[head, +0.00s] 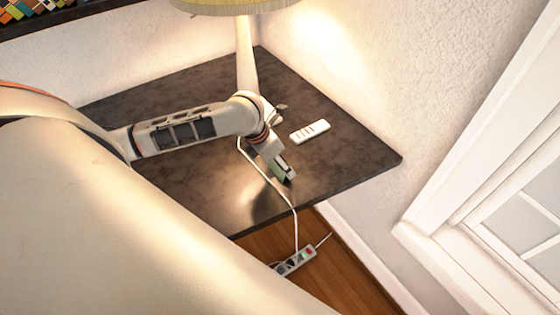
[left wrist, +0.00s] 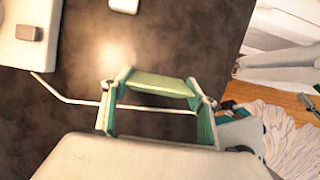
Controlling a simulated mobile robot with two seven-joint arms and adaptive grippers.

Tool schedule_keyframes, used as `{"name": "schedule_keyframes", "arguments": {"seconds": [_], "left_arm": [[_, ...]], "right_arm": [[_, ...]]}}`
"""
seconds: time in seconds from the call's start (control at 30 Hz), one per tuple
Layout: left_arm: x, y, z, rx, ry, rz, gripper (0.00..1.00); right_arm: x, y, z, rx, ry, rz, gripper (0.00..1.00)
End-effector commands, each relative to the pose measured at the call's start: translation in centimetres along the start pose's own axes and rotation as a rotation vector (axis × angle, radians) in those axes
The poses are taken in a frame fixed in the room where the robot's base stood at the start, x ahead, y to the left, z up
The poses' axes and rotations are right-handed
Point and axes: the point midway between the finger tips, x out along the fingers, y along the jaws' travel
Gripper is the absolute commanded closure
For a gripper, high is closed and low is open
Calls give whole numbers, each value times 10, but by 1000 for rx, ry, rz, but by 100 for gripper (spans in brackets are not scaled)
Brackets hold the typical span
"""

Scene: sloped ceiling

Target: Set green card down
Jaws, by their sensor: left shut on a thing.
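My left gripper (head: 285,174) is over the dark table (head: 345,160), near its front edge in the head view. It is shut on the green card (left wrist: 160,84), which spans between its two fingertips in the left wrist view. In the head view only a small green part of the card shows at the fingers. The card appears to be above the tabletop, but I cannot tell the exact gap. My right gripper is in neither view.
A white device (head: 310,131) with buttons lies on the table, behind the gripper. A lamp (head: 245,55) stands at the back. Its white cord (head: 284,195) passes by the gripper, over the edge to a power strip (head: 296,261). The table's right part is clear.

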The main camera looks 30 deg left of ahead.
Motion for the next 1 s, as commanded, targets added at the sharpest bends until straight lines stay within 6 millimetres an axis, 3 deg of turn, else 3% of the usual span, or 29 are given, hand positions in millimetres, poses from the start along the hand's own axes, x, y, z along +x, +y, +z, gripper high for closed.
{"name": "schedule_keyframes", "arguments": {"seconds": [0.13, 0.2, 0.23, 0.63, 0.77, 1.0], "left_arm": [[1, 0, -1, 0, 1, 0, 50], [1, 0, -1, 0, 0, -1, 29], [1, 0, -1, 0, 0, -1, 25], [-3, 0, 1, 1, -1, 0, 25], [-18, 1, 1, 3, -2, 2, 25], [-67, 1, 1, 4, -3, 3, 25]], "right_arm": [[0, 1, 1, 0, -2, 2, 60], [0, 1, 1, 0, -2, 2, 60], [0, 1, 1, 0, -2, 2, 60], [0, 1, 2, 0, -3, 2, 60], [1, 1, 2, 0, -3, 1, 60], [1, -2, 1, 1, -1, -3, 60]]}}
